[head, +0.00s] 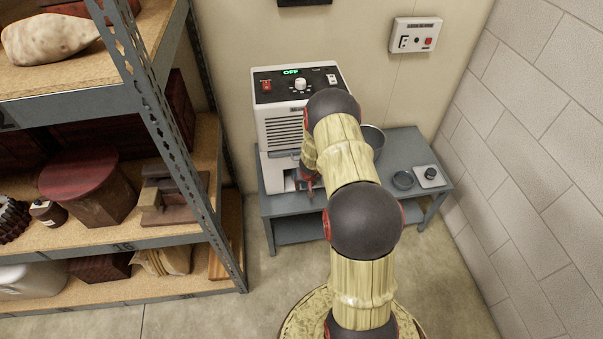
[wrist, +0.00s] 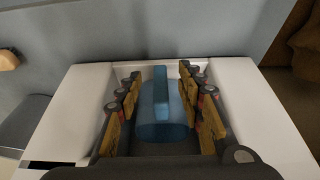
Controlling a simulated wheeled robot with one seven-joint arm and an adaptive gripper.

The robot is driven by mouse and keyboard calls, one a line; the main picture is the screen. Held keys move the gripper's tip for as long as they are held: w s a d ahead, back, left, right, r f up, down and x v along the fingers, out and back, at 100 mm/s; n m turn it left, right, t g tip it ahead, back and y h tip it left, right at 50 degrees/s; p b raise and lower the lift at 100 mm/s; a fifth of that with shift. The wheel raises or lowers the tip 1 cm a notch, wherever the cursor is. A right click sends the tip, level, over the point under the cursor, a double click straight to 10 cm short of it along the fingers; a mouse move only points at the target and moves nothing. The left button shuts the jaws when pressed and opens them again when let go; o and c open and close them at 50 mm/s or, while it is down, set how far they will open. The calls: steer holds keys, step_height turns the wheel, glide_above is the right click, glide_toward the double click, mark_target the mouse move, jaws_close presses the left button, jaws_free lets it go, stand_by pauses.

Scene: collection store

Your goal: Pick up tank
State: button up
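The tank (wrist: 162,130) is translucent blue with a raised upright ridge like a handle on top. In the wrist view it sits in a recess between the white side walls of a machine. My gripper (wrist: 158,82) is open, with one finger on each side of the ridge and a small gap visible on both sides. In the head view my gripper (head: 309,183) is at the lower front of the white machine (head: 285,128), largely behind my arm. I cannot make out the tank in the head view.
The machine stands on a blue-grey table (head: 398,160) and its display reads OFF. A loaded shelf rack (head: 150,110) is at left, a block wall (head: 540,150) at right.

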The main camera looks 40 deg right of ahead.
mark_target(304, 188)
steer(key=shift+w+d+f, duration=0.45)
steer(key=shift+w+f, duration=0.25)
steer(key=shift+f, duration=0.05)
steer(key=shift+w+d+f, duration=0.4)
steer(key=shift+w+f, duration=0.25)
steer(key=shift+f, duration=0.05)
steer(key=shift+c, duration=1)
steer(key=c, duration=0.7)
jaws_close()
